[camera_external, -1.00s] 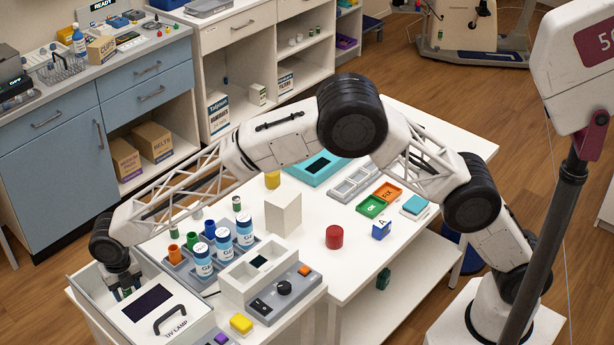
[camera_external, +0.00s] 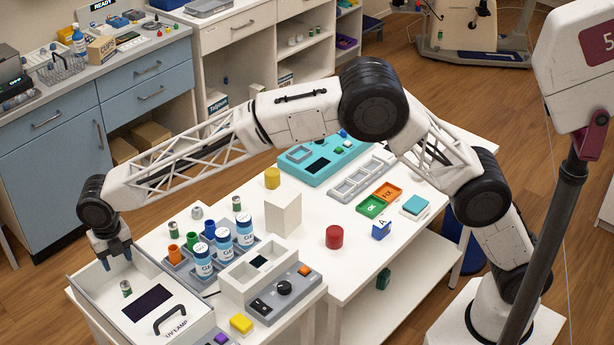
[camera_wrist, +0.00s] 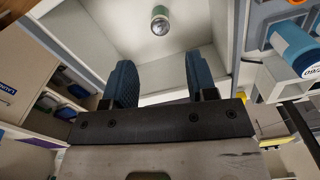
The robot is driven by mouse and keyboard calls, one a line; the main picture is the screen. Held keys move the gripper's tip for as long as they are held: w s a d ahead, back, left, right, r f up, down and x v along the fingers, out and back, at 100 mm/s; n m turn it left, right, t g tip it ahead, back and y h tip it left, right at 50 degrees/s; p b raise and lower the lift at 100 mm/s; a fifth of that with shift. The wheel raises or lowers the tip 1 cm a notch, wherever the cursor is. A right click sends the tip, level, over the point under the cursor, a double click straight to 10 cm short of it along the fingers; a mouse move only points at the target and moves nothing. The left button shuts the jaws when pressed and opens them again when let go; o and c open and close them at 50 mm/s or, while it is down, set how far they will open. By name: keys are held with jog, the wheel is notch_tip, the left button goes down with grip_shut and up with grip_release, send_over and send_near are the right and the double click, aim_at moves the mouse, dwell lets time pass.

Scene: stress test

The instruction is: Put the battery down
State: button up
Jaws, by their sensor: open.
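A small green and silver battery (camera_external: 126,288) stands in the open part of the white UV LAMP box (camera_external: 88,285), beside the dark window of its lid. The wrist view shows the battery (camera_wrist: 160,20) end-on on the pale box floor, beyond my fingertips. My gripper (camera_external: 116,262) is above the box, apart from the battery. Its two blue fingers are spread with nothing between them, as the wrist view (camera_wrist: 160,72) also shows.
A grey rack (camera_external: 181,268) with blue-labelled bottles (camera_external: 201,262) and coloured cups stands right of the box. Similar batteries (camera_external: 173,230) stand behind it. A black handle (camera_external: 170,320) rises from the box lid. A white block (camera_external: 283,215) stands farther right.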

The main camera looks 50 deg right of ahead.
jog(key=shift+r, duration=0.4)
dwell(0.8)
